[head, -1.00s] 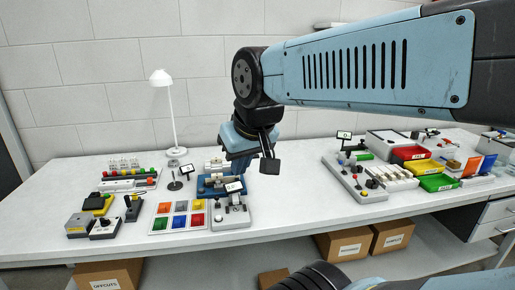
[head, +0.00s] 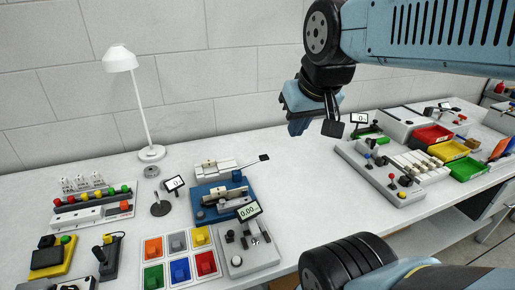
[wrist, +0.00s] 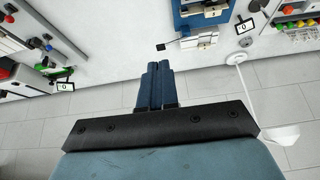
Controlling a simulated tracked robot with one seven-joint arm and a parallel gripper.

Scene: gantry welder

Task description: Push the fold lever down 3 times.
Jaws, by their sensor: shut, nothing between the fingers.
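A lever (head: 251,162) with a black flat tip sticks out to the right from a low white device (head: 214,169) at the back of the bench; it looks like the fold lever. It is raised at a slant. In the wrist view the lever's black tip (wrist: 161,47) and the white device (wrist: 199,40) show beyond my fingers. My gripper (head: 298,127) is shut and empty, in the air to the right of the lever and above it, apart from it. In the wrist view its blue fingers (wrist: 154,68) are together.
A blue fixture (head: 220,202) stands just in front of the white device. A small display (head: 175,184) on a round stand reads 0. A white lamp (head: 121,62) stands at back left. Bare bench lies right of the lever, before a grey lever panel (head: 380,176).

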